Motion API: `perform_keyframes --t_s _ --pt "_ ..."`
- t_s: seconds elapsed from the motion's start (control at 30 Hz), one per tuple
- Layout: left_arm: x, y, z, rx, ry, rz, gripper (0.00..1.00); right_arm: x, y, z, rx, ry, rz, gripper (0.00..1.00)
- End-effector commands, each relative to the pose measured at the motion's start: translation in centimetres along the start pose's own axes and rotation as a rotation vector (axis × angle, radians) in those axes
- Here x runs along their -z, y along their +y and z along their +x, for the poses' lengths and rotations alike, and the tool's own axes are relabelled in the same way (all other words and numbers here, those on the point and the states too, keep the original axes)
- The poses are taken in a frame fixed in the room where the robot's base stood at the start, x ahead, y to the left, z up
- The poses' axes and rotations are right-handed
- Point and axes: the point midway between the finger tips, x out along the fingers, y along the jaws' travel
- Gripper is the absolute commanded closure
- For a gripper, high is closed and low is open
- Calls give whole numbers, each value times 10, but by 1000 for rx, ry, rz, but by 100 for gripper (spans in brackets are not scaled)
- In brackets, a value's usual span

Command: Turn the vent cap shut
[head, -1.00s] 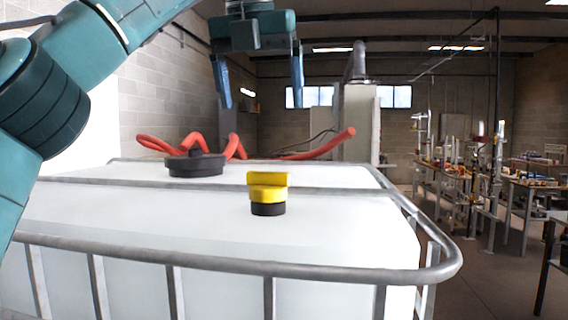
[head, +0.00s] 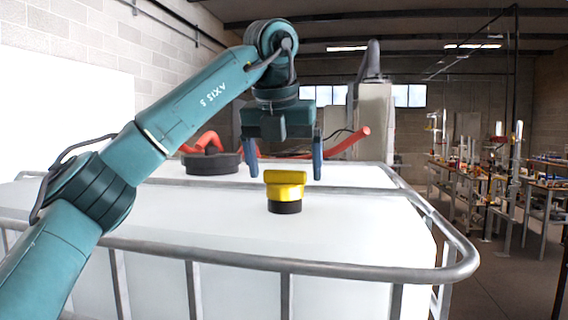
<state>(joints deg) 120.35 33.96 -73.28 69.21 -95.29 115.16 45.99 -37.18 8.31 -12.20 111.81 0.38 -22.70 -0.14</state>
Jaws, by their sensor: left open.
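The vent cap (head: 286,185) is yellow with a raised bar-shaped grip across its top. It sits upright on a short black collar (head: 285,207) on top of a white tank (head: 230,228). My left gripper (head: 284,178) is open and points down, with its two blue fingers on either side of the cap's upper part in the picture. I see no finger touching the cap, and the exact depth between them is hard to tell. My right gripper is not in view.
A grey tubular rail (head: 300,266) runs around the tank's top edge. A black round lid (head: 211,163) sits farther back, beside a red hose (head: 345,143). Cluttered workbenches (head: 500,175) stand at the right. The tank top around the cap is clear.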

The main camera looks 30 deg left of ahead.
Motion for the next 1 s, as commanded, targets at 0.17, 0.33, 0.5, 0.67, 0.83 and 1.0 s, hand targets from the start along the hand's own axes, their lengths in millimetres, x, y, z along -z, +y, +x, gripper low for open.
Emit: perform_keyframes --t_s 0.17,0.33,0.5,0.67,0.83,1.0 --pt "0 0 2 0 0 0 10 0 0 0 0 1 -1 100" --pt "0 0 1 0 0 0 15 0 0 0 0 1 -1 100" --pt "0 0 1 0 0 1 29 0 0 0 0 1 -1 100" --pt "0 0 1 0 0 1 42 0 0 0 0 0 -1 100" --pt "0 0 1 0 0 1 55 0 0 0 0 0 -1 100" --pt "0 0 1 4 0 9 55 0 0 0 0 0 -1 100"
